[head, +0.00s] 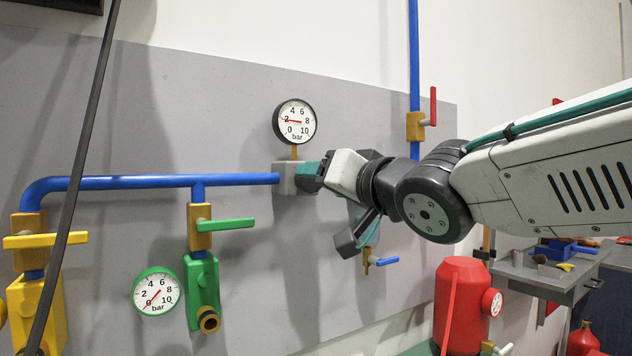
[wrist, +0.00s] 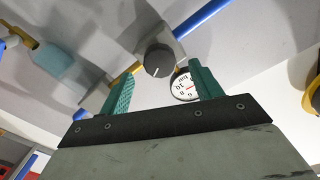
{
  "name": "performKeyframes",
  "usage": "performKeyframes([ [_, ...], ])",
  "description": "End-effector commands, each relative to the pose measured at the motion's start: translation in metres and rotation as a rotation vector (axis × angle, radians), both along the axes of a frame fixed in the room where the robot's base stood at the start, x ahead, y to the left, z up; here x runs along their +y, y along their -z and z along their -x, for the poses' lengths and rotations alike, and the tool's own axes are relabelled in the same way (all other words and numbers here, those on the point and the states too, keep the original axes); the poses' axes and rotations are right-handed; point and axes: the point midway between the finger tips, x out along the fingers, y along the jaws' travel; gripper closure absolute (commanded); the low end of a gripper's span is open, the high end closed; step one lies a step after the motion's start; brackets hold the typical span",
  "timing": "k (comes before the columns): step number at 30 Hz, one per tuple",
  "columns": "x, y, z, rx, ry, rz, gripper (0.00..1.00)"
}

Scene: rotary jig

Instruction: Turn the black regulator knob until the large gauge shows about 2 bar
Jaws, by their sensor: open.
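The large gauge (head: 295,121) is white with a black rim, on the grey panel above the regulator body (head: 283,178). Its red needle points at about 2. My gripper (wrist: 162,70) is open at the regulator, its teal fingers spread. The black regulator knob (wrist: 158,61) shows in the wrist view between and just beyond the fingertips; the fingers look apart from it. The large gauge also shows in the wrist view (wrist: 183,86), partly covered by the right finger.
A blue pipe (head: 130,183) runs into the regulator from the left. A green-rimmed gauge (head: 158,291), near 0, and a green-handled valve (head: 226,224) are lower left. A small blue-handled valve (head: 385,261) sits below my gripper. A red tank (head: 461,300) stands lower right.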

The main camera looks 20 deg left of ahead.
Motion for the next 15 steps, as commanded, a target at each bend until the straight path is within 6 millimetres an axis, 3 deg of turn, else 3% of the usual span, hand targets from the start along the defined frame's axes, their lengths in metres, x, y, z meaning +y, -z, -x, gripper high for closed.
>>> performKeyframes([
  [6,-0.021,0.000,0.017,0.000,0.001,0.001,0.36],
  [15,-0.024,0.001,0.020,0.000,0.000,0.002,0.36],
])
